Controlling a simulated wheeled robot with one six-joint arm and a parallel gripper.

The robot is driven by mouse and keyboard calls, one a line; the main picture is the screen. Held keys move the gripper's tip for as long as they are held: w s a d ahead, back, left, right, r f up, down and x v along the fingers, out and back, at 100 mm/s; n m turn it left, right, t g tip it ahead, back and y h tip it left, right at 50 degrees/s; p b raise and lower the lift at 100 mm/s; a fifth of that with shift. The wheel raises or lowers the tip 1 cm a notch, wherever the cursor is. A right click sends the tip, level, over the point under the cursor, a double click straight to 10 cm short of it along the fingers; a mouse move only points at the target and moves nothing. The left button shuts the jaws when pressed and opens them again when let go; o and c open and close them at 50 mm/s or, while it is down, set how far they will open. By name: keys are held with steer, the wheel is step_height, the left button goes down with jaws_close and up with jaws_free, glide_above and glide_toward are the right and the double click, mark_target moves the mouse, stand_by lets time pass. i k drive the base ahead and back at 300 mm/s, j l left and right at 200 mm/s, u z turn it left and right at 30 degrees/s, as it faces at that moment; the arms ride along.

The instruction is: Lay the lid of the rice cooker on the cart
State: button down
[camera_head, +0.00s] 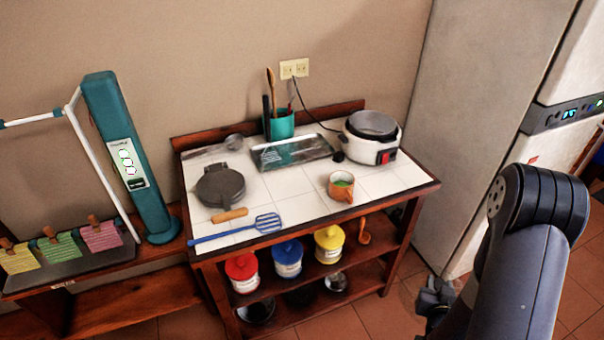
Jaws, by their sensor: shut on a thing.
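The rice cooker (370,148), white with a red switch, stands at the back right corner of the tiled top of the cart (300,190). It is open, and the rim and dark inside of its pot show. I cannot make out its lid anywhere in this view. My gripper (435,297) is low at the right, over the floor beside the cart's right end and partly behind my own arm. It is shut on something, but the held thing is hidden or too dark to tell.
The cart top holds a round dark iron (220,186), a blue slotted turner (240,228), a metal tray (292,151), an orange mug (341,186) and a teal utensil pot (280,125). Bare tiles show at the middle and right front. A fridge (490,120) stands close right.

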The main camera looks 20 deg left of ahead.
mark_target(279, 200)
steer(key=l+u, duration=0.1)
steer(key=u, duration=0.25)
steer(key=i+l+u, duration=0.1)
steer(key=u, duration=0.2)
steer(key=l+u, duration=0.15)
steer(key=u, duration=0.2)
